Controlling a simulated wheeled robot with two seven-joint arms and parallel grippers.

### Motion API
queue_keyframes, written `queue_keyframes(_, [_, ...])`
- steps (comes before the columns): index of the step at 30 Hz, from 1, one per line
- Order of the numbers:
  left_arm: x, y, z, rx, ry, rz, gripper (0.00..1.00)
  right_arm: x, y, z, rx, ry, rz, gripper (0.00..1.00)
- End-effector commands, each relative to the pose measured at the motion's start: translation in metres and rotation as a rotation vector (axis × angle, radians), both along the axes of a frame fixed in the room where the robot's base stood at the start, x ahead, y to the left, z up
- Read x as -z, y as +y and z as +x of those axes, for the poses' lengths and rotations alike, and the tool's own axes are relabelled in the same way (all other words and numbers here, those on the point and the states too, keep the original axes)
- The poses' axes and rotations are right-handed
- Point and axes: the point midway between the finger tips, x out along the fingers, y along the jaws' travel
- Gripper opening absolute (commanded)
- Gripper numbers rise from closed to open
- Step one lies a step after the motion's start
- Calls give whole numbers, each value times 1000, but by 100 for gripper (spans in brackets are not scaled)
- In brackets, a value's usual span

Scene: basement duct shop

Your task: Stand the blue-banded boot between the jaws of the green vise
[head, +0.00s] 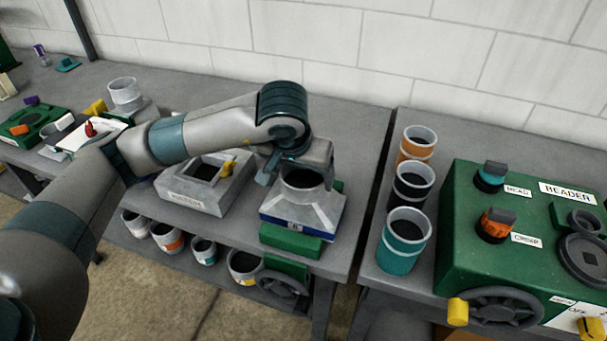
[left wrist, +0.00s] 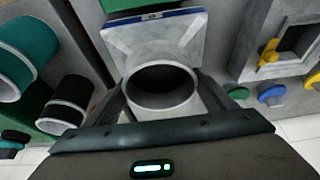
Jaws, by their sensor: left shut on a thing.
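The blue-banded boot (head: 304,208) is a grey sheet-metal piece with a round collar on top, a flared square body and a blue band along its lower edge. It stands upright over the green vise (head: 290,241) at the bench's right end. A green jaw shows in front of it and a bit of green behind. I cannot tell if it rests in the vise or hangs just above. My left gripper (head: 298,172) is shut on its collar. In the left wrist view the boot (left wrist: 150,45) has a finger on each side of the collar. My right gripper is not in view.
A grey box with a square opening (head: 192,196) and yellow catch stands left of the vise. Orange, black and teal-banded cylinders (head: 404,240) line the right bench beside a large green machine (head: 540,230). Several banded collars (head: 167,237) sit on the lower shelf.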

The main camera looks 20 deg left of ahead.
Motion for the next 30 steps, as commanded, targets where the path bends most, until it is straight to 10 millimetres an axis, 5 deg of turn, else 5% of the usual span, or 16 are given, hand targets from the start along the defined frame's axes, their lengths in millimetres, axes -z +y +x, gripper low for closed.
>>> queue_keyframes(5, [1,0,0,0,-2,0,29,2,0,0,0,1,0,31])
queue_keyframes(6, [2,0,0,0,-2,0,84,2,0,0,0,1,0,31])
queue_keyframes(8, [2,0,0,0,-2,0,99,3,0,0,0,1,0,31])
queue_keyframes(30, [3,0,0,0,0,0,99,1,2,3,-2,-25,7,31])
